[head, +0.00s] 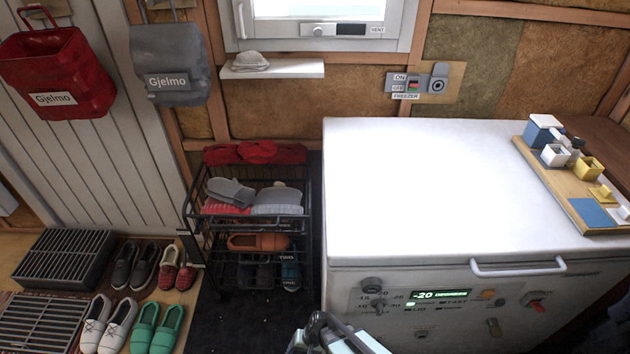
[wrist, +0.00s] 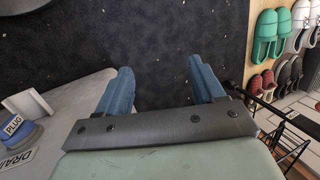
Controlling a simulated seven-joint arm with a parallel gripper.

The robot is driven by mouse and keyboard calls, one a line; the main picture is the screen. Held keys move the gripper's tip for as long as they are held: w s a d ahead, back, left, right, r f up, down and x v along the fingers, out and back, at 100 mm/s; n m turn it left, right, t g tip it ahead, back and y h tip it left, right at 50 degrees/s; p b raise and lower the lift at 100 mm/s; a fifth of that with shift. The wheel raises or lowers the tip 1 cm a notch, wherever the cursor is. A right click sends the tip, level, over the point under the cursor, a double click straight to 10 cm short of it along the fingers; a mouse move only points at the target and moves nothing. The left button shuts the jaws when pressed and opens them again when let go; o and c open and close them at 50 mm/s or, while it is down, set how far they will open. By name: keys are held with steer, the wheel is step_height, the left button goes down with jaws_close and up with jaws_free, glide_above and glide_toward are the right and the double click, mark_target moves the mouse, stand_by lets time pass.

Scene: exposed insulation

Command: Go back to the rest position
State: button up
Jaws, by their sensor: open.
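My gripper (wrist: 163,92) shows in the wrist view with its two blue fingers spread apart and nothing between them. It is over the dark speckled floor (wrist: 160,30). In the head view only part of my arm shows at the bottom edge, in front of the white chest freezer (head: 425,190); the fingertips are hidden there.
The freezer lid holds a wooden board (head: 560,185) with small blocks at the right. A black wire rack (head: 205,228) with shoes and hats stands left of the freezer. Shoes (head: 145,265) and metal grates (head: 62,258) lie at the left. A blue plug (wrist: 18,130) is at the wrist view's left.

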steer(key=s+d+r+g+h, duration=0.2)
steer(key=s+d, duration=0.5)
steer(key=d, duration=0.4)
steer(key=s+d+r+g+h, duration=0.2)
steer(key=s+d+g, duration=0.1)
steer(key=s+d, duration=0.4)
steer(key=d, duration=0.3)
steer(key=shift+d+n+g, duration=0.3)
steer(key=shift+d, duration=0.1)
